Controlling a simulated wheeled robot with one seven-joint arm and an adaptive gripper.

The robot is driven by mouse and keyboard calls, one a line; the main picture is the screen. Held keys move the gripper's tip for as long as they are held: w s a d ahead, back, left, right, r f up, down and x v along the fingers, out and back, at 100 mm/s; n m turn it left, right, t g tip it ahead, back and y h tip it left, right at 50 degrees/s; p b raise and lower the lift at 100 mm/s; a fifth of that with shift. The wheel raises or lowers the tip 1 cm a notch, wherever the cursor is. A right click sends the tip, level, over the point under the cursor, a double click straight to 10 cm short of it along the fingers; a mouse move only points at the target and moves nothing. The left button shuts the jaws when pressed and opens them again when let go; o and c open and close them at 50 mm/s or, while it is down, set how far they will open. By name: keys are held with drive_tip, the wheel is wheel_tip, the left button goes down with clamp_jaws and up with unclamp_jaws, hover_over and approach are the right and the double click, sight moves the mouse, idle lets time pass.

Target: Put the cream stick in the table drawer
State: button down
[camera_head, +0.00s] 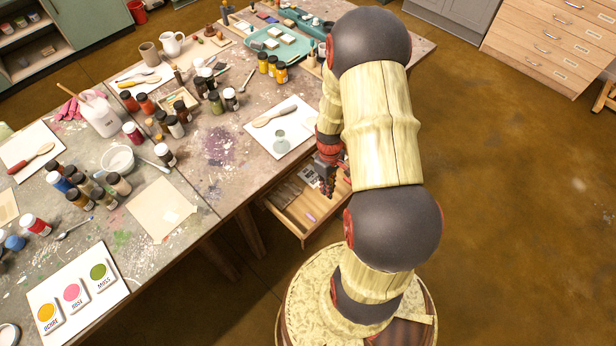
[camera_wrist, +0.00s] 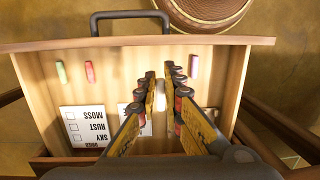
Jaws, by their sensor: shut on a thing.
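The table drawer (camera_head: 292,228) is pulled out from the table's front edge, and its wooden inside fills the wrist view (camera_wrist: 120,68). My gripper (camera_head: 327,180) points down over the open drawer. In the wrist view my gripper (camera_wrist: 163,88) is shut on the cream stick (camera_wrist: 160,100), a small pale piece showing between the fingertips. Whether the stick touches the drawer floor I cannot tell. In the head view the fingers and arm hide the stick.
In the drawer lie a green stick (camera_wrist: 61,72), a pink stick (camera_wrist: 89,71), a purple stick (camera_wrist: 194,67) and a printed card (camera_wrist: 88,125). The drawer has a dark handle (camera_wrist: 130,15). The tabletop (camera_head: 225,180) above is crowded with jars and papers.

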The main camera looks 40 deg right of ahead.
sight(327, 207)
wheel_tip(327, 207, down, 10)
drive_tip(key=b, duration=0.4)
drive_tip(key=shift+r, duration=0.2)
drive_tip(key=shift+f, duration=0.15)
drive_tip(key=c, duration=2.2)
unclamp_jaws()
